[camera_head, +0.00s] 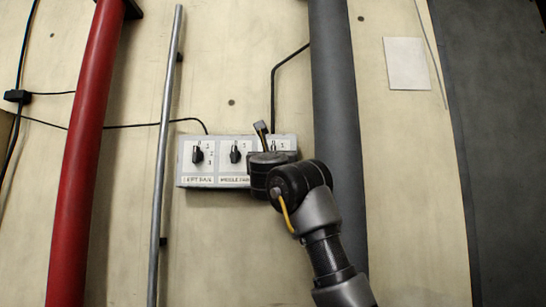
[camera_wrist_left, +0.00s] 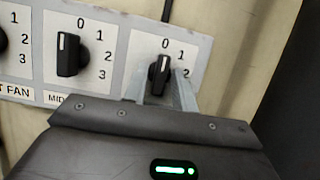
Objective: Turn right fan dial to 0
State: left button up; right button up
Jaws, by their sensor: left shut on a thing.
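The right fan dial (camera_wrist_left: 159,74) is a black knob on the right plate of the grey panel (camera_head: 215,184). In the left wrist view its white mark points up, near the 0. My left gripper (camera_wrist_left: 160,88) has one grey finger on each side of this dial and is shut on it. In the head view the left gripper (camera_head: 270,150) covers the dial, and only part of its plate (camera_head: 284,143) shows above. The middle dial (camera_head: 235,154) and left dial (camera_head: 197,155) are untouched black knobs, both roughly upright. My right gripper is out of view.
A thick grey pipe (camera_head: 335,90) runs just right of the panel, close to my arm. A thin metal pipe (camera_head: 165,130) and a red pipe (camera_head: 85,140) stand to the left. Black cables (camera_head: 273,90) lead to the panel. The wall below the panel is clear.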

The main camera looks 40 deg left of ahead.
pick_arm(q)
jog(key=shift+s+r, duration=0.15)
jog(key=shift+r, duration=0.15)
jog(key=o, duration=0.7)
jog(key=shift+f, duration=0.1)
jog(key=shift+f, duration=0.1)
jog(key=b+v, duration=0.6)
jog(key=v, duration=0.4)
jog(key=shift+s+d+f, duration=0.1)
jog(key=shift+s+d, duration=0.1)
jog(key=shift+d, duration=0.1)
